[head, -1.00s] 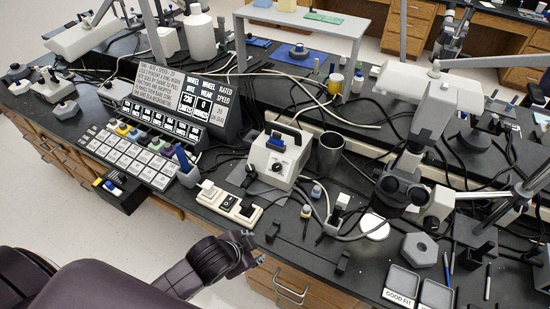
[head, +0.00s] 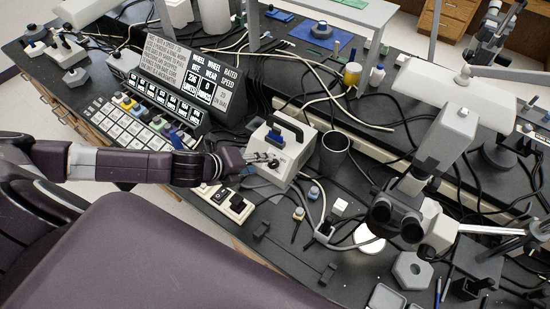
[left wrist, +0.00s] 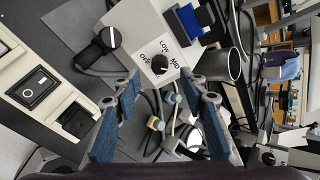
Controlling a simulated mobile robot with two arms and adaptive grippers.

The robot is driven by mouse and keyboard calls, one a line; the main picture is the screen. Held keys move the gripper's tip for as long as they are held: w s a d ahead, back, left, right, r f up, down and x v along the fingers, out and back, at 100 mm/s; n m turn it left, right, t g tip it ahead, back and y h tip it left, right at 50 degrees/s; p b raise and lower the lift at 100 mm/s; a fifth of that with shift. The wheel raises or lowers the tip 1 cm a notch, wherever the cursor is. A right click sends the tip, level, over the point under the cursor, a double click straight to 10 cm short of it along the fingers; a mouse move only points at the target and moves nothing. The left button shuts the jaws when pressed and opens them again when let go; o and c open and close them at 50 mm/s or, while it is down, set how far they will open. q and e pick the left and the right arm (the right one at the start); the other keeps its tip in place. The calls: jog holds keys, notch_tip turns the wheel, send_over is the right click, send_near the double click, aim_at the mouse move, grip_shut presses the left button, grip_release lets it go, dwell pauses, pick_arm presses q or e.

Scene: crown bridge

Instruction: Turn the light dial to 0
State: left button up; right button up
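The light box (head: 296,158) is a white unit with a black handle and a blue part on its bench-top spot. My right gripper is not in view.
A white switch strip (head: 228,203) lies below my left gripper. A dark metal cup (head: 334,152) stands right of the box. A microscope (head: 400,205) is farther right. Cables run around the box. A sign and key panel (head: 185,85) stands left.

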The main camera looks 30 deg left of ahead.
aim_at(271, 164)
pick_arm(q)
jog(key=x, duration=0.3)
jog(key=shift+s+p, duration=0.1)
jog(key=shift+p, duration=0.3)
jog(key=x, duration=0.3)
jog(key=shift+d+f, duration=0.1)
jog(key=shift+w+d+f+p, duration=0.1)
jog(key=shift+w+f+p, duration=0.2)
jog(key=shift+w, duration=0.1)
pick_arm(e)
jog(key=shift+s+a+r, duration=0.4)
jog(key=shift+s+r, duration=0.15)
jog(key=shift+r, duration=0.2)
pick_arm(q)
grip_shut()
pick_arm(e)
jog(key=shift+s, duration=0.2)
